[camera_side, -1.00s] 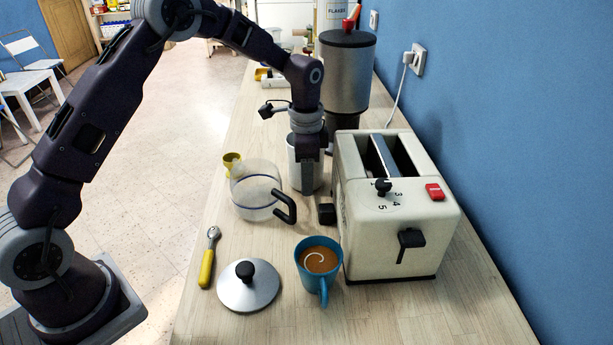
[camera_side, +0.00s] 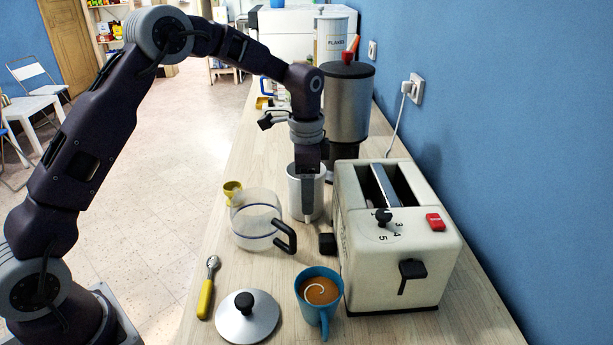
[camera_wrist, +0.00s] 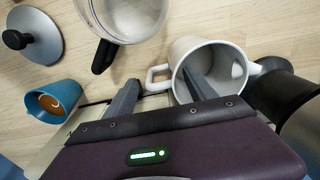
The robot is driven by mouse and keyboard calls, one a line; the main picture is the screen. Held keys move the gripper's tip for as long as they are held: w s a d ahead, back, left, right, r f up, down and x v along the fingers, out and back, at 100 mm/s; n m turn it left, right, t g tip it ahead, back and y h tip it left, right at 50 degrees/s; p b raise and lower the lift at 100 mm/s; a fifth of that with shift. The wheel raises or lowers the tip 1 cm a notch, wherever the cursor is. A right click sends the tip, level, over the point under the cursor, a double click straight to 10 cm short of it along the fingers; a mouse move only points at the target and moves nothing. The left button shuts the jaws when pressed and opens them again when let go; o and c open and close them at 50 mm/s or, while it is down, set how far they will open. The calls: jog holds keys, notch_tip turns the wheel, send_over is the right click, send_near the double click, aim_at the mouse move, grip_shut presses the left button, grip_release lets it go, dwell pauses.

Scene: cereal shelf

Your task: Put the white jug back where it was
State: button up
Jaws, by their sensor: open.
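The white jug (camera_side: 296,190) stands upright on the wooden counter, left of the toaster, its handle towards the side camera. In the wrist view the jug (camera_wrist: 181,52) shows its open mouth, with the handle at the left of its rim. My gripper (camera_side: 309,170) is just above the jug's rim, pointing down. In the wrist view my gripper (camera_wrist: 160,80) is open. One finger overlaps the jug's mouth and the other is outside, beyond the handle. I cannot tell how deep the first finger reaches. Nothing is held.
The cream toaster (camera_side: 395,265) is close on the right, and a steel dispenser (camera_side: 346,105) is behind. A glass pot (camera_side: 255,225) with a black handle, a small yellow cup (camera_side: 232,190), a blue mug (camera_side: 317,300), a lid (camera_side: 247,322) and a yellow-handled spoon (camera_side: 207,290) are nearby.

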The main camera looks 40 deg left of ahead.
notch_tip(320, 180, up, 8)
jog(key=shift+s, duration=0.15)
jog(key=s+r+n+t, duration=0.35)
jog(key=s+r, duration=0.75)
jog(key=s, duration=0.4)
jog(key=s+f+n+t, duration=0.1)
jog(key=s+f+n, duration=0.1)
jog(key=s, duration=0.6)
jog(key=s+d+f+n+t, duration=0.1)
jog(key=s+f+n, duration=0.1)
jog(key=s, duration=0.7)
jog(key=shift+s+f+n, duration=0.15)
jog(key=shift+n, duration=0.7)
